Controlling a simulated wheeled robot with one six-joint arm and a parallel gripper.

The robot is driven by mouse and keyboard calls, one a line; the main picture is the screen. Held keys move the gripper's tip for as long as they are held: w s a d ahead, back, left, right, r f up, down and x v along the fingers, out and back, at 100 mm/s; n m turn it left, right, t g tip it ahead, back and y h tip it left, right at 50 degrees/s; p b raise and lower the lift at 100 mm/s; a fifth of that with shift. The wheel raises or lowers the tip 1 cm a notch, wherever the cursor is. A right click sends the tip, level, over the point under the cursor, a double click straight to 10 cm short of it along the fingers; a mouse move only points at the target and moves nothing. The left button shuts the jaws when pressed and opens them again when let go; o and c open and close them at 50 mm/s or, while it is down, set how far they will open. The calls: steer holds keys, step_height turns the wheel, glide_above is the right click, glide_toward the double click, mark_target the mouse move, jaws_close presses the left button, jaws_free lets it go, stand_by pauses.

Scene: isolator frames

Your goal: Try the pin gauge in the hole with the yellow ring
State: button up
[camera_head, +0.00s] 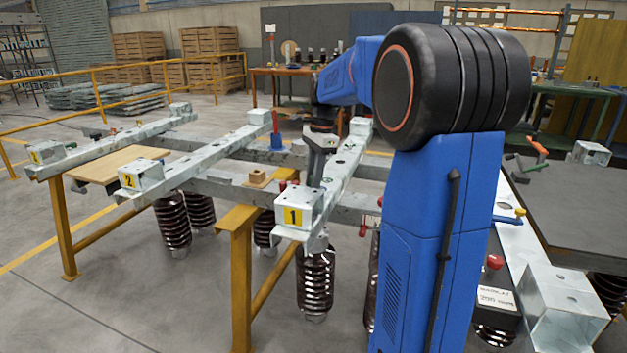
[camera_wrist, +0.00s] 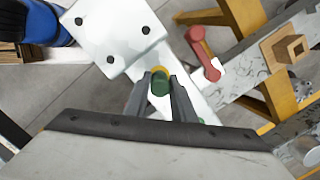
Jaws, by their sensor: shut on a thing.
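My gripper (camera_wrist: 162,90) is shut on a green-topped piece, the pin gauge (camera_wrist: 160,86), which stands between the two fingertips. A yellow ring (camera_wrist: 158,70) shows as a thin arc at the far edge of the green top, on the pale steel beam. The gauge hides most of the ring and its hole. I cannot tell whether the pin is in the hole or above it. In the head view, my gripper (camera_head: 314,181) points down at the beam behind the bracket labelled 1 (camera_head: 297,207); the gauge is not clear there.
A red double-ended piece (camera_wrist: 204,54) lies right of the gauge. A wooden block with a square opening (camera_wrist: 289,48) sits farther right. The bracket's holed top (camera_wrist: 112,34) is close at upper left. Parallel beams labelled 2 (camera_head: 139,178) and 3 stand left in the head view.

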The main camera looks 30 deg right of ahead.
steer(key=shift+f, duration=1.3)
stand_by(0.4)
steer(key=shift+r, duration=0.1)
stand_by(0.4)
steer(key=shift+r, duration=3.65)
